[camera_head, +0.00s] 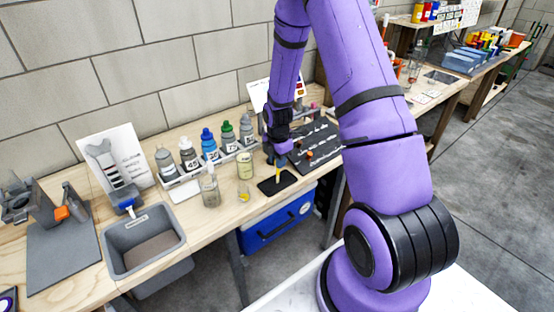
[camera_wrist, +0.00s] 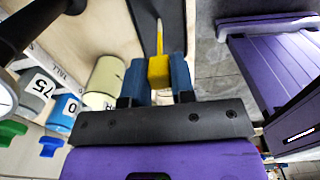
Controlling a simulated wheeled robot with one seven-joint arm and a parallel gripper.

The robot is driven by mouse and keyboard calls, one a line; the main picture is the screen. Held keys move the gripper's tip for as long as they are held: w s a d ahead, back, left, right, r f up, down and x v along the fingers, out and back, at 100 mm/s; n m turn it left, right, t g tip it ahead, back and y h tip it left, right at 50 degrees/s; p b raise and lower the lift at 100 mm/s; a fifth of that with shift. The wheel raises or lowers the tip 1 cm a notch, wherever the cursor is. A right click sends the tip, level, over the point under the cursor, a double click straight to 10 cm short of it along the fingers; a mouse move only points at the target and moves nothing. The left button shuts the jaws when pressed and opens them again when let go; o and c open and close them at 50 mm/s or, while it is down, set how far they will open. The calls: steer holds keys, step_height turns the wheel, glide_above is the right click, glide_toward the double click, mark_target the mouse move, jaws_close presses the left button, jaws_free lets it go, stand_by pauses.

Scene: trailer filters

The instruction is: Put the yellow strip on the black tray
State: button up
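My gripper (camera_head: 280,156) is above the back part of the small black tray (camera_head: 268,188), which lies near the bench's front edge. In the wrist view its blue fingers (camera_wrist: 158,75) are closed on the thick yellow end of the yellow strip (camera_wrist: 159,68). The strip's thin end points away from the fingers, over the dark tray (camera_wrist: 146,12). In the head view the strip (camera_head: 280,164) hangs down toward the tray. I cannot tell whether its tip touches the surface.
A cream-labelled jar (camera_head: 245,164) and a clear bottle (camera_head: 210,190) stand left of the tray. Several dropper bottles (camera_head: 209,146) stand in a rack behind. A dark board (camera_head: 316,140) with small items lies to the right. A grey bin (camera_head: 144,238) is further left.

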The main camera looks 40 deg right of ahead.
steer(key=o, duration=0.3)
steer(key=shift+r, duration=0.15)
steer(key=s+a+r+m+t, duration=0.1)
steer(key=s+a+r+m, duration=0.1)
steer(key=r, duration=0.9)
steer(key=s+a+r+m, duration=0.1)
steer(key=a+r+m, duration=0.1)
steer(key=r, duration=1)
steer(key=s+a+r+m+t, duration=0.2)
steer(key=s+a+r+m, duration=0.2)
steer(key=s+r+m, duration=0.3)
steer(key=s+a+r+m+t, duration=0.2)
steer(key=s+a+r+m, duration=0.3)
steer(key=s+r, duration=0.5)
steer(key=s+m, duration=0.2)
steer(key=s, duration=0.4)
steer(key=shift+s, duration=0.35)
